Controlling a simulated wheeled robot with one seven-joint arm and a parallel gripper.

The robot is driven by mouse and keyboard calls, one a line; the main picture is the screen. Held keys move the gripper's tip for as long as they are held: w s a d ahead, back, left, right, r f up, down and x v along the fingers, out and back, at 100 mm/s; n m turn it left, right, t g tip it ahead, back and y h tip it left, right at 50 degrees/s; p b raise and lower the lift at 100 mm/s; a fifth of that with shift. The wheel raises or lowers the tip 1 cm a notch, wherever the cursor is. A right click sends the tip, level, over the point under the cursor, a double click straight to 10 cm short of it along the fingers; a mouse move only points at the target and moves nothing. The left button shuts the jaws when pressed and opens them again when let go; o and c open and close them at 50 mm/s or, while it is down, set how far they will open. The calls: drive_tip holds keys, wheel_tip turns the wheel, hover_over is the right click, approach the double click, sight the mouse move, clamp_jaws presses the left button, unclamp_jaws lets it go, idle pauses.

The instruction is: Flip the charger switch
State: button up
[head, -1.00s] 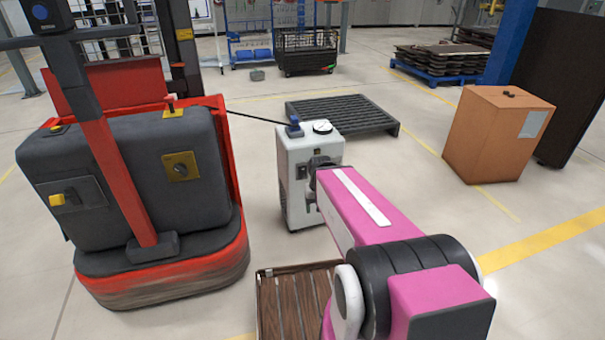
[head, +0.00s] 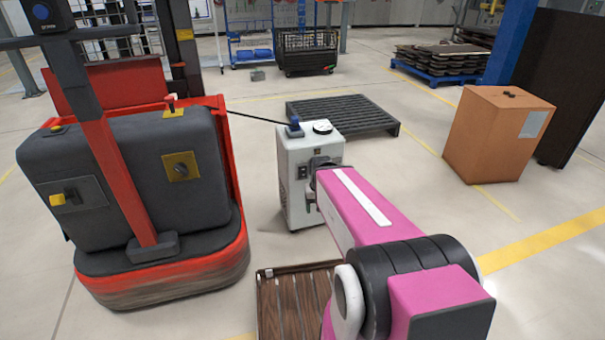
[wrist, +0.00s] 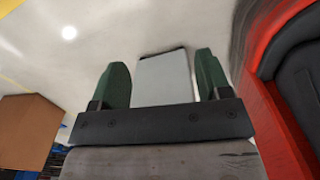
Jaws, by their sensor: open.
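The charger (head: 305,195) is an upright white box with a round gauge on top. In the wrist view my gripper (wrist: 162,64) has two green fingers wide apart with nothing held. A pale panel, apparently the charger (wrist: 163,80), shows between and beyond them; contact cannot be told.
A red and grey truck (head: 170,262) stands left of the charger, with the cable running to it. A dark pallet (head: 345,112) lies behind. A brown slatted pallet (head: 290,305) lies in front. A cardboard box (head: 495,135) stands right, with clear floor between.

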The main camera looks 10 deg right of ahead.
idle(0.3)
drive_tip(key=shift+w, duration=0.1)
drive_tip(key=c, duration=0.7)
drive_tip(key=shift+w+f, duration=0.1)
drive_tip(key=shift+w, duration=0.15)
drive_tip(key=c, duration=0.5)
drive_tip(key=w+n+y, duration=0.1)
drive_tip(key=w+n, duration=0.2)
drive_tip(key=w, duration=0.1)
drive_tip(key=w+d+f+n+t+y, duration=0.1)
drive_tip(key=w+n, duration=0.2)
drive_tip(key=w, duration=0.1)
drive_tip(key=w+f+n+t+y, duration=0.1)
drive_tip(key=w+n, duration=0.2)
drive_tip(key=w, duration=0.2)
drive_tip(key=shift+d, duration=0.2)
clamp_jaws()
drive_tip(key=w+d+n+t+y, duration=0.1)
drive_tip(key=w+d+n, duration=0.1)
drive_tip(key=w+n, duration=0.2)
drive_tip(key=w+d+n+t+y, duration=0.1)
drive_tip(key=w+d+n, duration=0.1)
drive_tip(key=w+n, duration=0.3)
drive_tip(key=shift+w+d+f+n+t, duration=0.25)
drive_tip(key=shift+w+n+t, duration=0.05)
drive_tip(key=shift+w, duration=1.45)
